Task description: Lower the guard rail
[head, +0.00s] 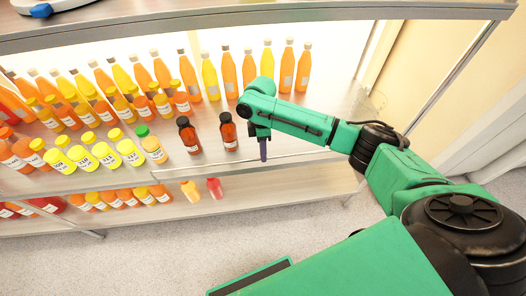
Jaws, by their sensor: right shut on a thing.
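The guard rail (310,157) shows as a thin, pale bar along the front edge of the middle shelf. My right arm reaches in from the right, and its gripper (263,150) points down at the shelf's front edge. The gripper is shut on the guard rail, to the right of two dark-capped bottles. The fingers look like one dark strip, so the exact contact is hard to see. My left gripper is not in view.
Two dark-capped brown bottles (228,131) (188,136) stand close left of my gripper. Rows of orange and yellow bottles fill the shelf's left and back. A red bottle (214,188) and a yellow bottle (190,190) stand on the lower shelf (290,192). The shelf's right end is clear.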

